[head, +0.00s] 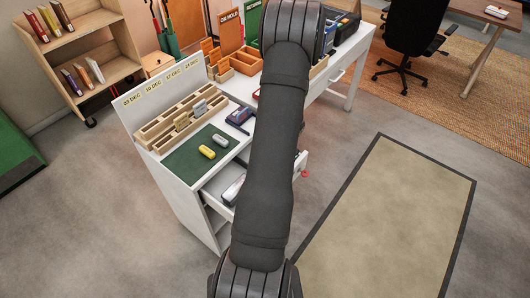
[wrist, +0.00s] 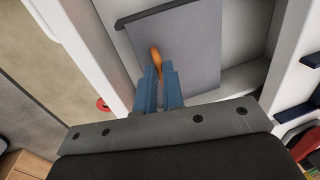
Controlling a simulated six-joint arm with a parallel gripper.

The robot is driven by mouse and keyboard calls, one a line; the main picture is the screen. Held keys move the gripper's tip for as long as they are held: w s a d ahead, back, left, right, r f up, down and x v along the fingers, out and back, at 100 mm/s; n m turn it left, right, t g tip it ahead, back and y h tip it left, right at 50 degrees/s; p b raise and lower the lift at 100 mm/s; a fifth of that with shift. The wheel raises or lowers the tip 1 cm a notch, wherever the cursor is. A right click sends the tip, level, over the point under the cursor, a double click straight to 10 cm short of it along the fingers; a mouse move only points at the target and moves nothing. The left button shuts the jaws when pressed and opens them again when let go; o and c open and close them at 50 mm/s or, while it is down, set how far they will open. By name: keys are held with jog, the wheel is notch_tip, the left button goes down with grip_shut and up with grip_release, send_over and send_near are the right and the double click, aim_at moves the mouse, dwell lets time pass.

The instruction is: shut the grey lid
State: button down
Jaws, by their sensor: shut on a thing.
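The grey lid (wrist: 185,50) shows in the wrist view as a flat grey panel amid white walls. An orange handle (wrist: 156,54) stands against its face. My gripper (wrist: 157,72) has blue fingers, shut on the lower end of the orange handle. Part of the lid is hidden behind the fingers, and I cannot tell its exact angle. In the head view my own arm covers the gripper and the lid.
A pulled-out drawer (head: 213,186) is left of my arm in the head view. A red knob (head: 304,173) is to its right and also shows in the wrist view (wrist: 103,104). A green mat (head: 187,161) bears a yellow and a grey object. Open floor lies right.

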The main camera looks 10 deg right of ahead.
jog(key=shift+s+d, duration=0.45)
jog(key=shift+d, duration=0.05)
jog(key=c, duration=1.5)
grip_release()
jog(key=shift+c, duration=0.2)
notch_tip(320, 180, up, 17)
jog(key=s+d, duration=0.2)
jog(key=shift+s+d, duration=0.15)
jog(key=shift+s, duration=0.1)
jog(key=f, duration=0.5)
jog(key=w+a+f, duration=0.1)
jog(key=f, duration=0.5)
jog(key=w+a+f, duration=0.1)
jog(key=f, duration=0.5)
jog(key=shift+w+a, duration=0.2)
jog(key=shift+w, duration=0.05)
